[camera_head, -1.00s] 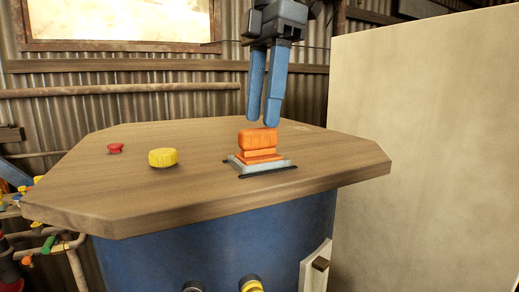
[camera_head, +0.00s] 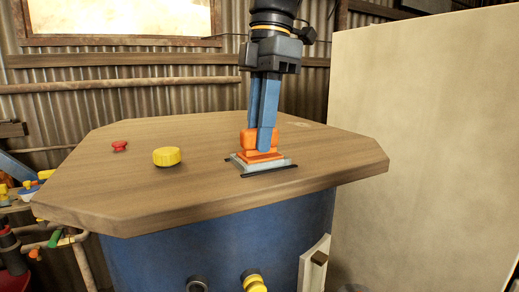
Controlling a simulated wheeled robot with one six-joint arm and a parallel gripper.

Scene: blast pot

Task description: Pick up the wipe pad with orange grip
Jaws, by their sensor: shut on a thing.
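The wipe pad (camera_head: 250,164) has a flat pale grey base and an orange grip (camera_head: 246,140) on top. It rests on the wooden tabletop, right of the middle, on or beside a thin dark strip (camera_head: 270,174). My gripper (camera_head: 264,146) points straight down from above, and its blue fingers are shut on the orange grip. The near finger hides part of the grip, and the far finger's tip is hidden behind it.
The wooden tabletop (camera_head: 120,195) has cut corners and sits on a blue drum (camera_head: 220,250). A yellow knob-like disc (camera_head: 167,156) and a small red knob (camera_head: 119,146) stand to the left. A tall pale panel (camera_head: 430,130) rises close on the right. The tabletop's front left is clear.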

